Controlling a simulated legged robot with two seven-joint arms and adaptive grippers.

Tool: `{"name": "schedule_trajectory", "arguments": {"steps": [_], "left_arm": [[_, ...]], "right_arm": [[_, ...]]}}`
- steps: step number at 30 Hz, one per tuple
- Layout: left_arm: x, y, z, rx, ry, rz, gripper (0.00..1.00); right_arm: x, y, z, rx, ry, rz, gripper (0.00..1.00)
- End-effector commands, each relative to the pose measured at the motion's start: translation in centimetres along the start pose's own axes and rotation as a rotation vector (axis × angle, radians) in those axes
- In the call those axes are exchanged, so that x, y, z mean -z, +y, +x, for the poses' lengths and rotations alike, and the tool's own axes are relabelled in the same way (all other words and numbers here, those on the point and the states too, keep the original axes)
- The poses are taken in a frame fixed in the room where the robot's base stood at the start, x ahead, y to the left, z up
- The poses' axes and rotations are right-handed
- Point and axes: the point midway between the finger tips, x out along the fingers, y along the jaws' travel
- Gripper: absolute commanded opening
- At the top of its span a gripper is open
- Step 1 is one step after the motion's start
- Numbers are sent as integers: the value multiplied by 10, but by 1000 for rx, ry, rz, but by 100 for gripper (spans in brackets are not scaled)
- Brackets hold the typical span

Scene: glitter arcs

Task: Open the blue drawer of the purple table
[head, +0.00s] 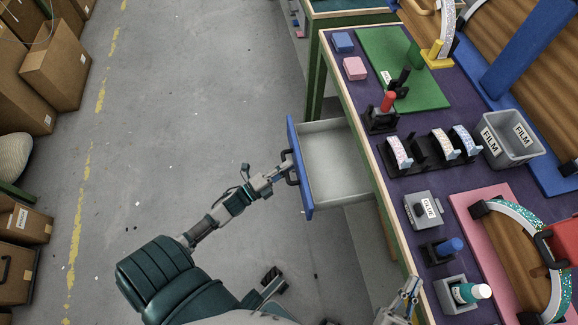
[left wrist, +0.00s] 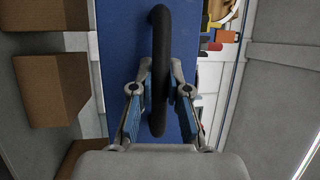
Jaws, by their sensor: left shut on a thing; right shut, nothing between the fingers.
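The blue drawer (head: 307,178) stands pulled out from the side of the purple table (head: 377,153). Its grey inside shows and looks empty. My left gripper (head: 283,174) is at the drawer's black handle (head: 291,167). In the left wrist view the fingers of my left gripper (left wrist: 160,92) are closed on the black handle (left wrist: 159,60), in front of the blue drawer front (left wrist: 121,45). My right gripper (head: 411,290) is shut and empty by the table's near edge, at the bottom right of the head view.
The tabletop holds a green mat (head: 385,55), a grey bin (head: 510,140) labelled FILM, a black rack (head: 430,152) and a pink board (head: 485,240). Cardboard boxes (head: 60,65) stand at the far left. The grey floor (head: 190,90) left of the drawer is clear.

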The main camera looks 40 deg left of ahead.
Motion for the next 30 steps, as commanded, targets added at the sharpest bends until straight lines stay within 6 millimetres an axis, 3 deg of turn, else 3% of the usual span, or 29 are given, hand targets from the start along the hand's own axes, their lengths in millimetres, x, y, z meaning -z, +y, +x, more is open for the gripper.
{"name": "schedule_trajectory", "arguments": {"steps": [5,6,8,9,20,30], "left_arm": [[0,6,-2,-14,-4,-2,0],[0,6,-2,-14,-4,-2,25],[0,6,-2,-12,-4,-2,40],[0,5,-2,-11,-4,-2,41],[0,2,-8,-6,-2,-1,41],[0,4,-78,-11,-4,-3,41]], "right_arm": [[-1,0,0,0,-1,0,0],[-1,0,0,0,-1,0,0],[-1,0,0,0,0,0,0],[-1,0,0,0,-1,0,0],[1,0,0,0,5,0,0],[1,0,0,0,4,0,0]]}}
